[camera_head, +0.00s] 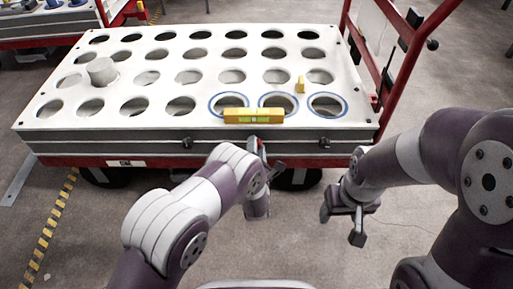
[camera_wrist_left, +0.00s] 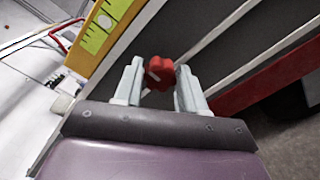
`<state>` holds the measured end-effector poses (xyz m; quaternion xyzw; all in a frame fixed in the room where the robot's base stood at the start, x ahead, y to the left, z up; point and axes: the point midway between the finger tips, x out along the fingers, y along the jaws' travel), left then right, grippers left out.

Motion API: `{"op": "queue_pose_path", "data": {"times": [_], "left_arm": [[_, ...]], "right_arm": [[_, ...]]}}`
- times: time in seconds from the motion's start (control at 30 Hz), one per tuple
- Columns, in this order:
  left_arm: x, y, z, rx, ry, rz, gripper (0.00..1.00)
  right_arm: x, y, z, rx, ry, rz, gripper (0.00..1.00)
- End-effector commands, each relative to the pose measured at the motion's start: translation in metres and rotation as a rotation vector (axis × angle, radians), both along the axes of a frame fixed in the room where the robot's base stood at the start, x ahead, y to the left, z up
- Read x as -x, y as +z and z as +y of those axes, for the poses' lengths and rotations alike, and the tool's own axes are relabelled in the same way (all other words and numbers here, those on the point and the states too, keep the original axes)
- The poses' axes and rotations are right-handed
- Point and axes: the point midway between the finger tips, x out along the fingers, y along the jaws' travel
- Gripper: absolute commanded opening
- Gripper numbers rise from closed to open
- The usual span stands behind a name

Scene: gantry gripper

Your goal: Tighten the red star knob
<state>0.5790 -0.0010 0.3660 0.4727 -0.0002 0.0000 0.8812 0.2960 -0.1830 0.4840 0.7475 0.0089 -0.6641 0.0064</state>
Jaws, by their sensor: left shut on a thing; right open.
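The red star knob (camera_wrist_left: 158,73) sits at the cart's dark front side in the left wrist view. My left gripper (camera_wrist_left: 157,88) is shut on it, with one finger on each side. In the head view my left gripper (camera_head: 258,160) is at the cart's front edge, below the yellow level, and my own arm hides most of the knob there. My right gripper (camera_head: 345,222) is open and empty, in the air to the right, in front of the cart and apart from it.
The cart's white top (camera_head: 160,128) has rows of round holes, several ringed in blue. A yellow level (camera_head: 254,116) lies along its front edge. A small yellow block (camera_head: 300,85) and a grey cylinder (camera_head: 102,71) stand on top. A red handle frame (camera_head: 397,75) rises at right.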

Motion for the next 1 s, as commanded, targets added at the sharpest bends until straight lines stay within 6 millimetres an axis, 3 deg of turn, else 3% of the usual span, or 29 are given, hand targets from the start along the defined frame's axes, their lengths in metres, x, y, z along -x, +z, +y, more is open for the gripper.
{"op": "queue_pose_path", "data": {"times": [0.37,1.0], "left_arm": [[0.001,0.000,0.000,-0.149,0.000,0.001,0.10],[0.001,-0.002,0.000,-0.745,-0.001,0.004,0.10]], "right_arm": [[0.000,0.006,0.000,0.000,0.000,0.000,0.65],[0.000,0.022,0.000,0.000,0.000,0.000,0.65]]}}
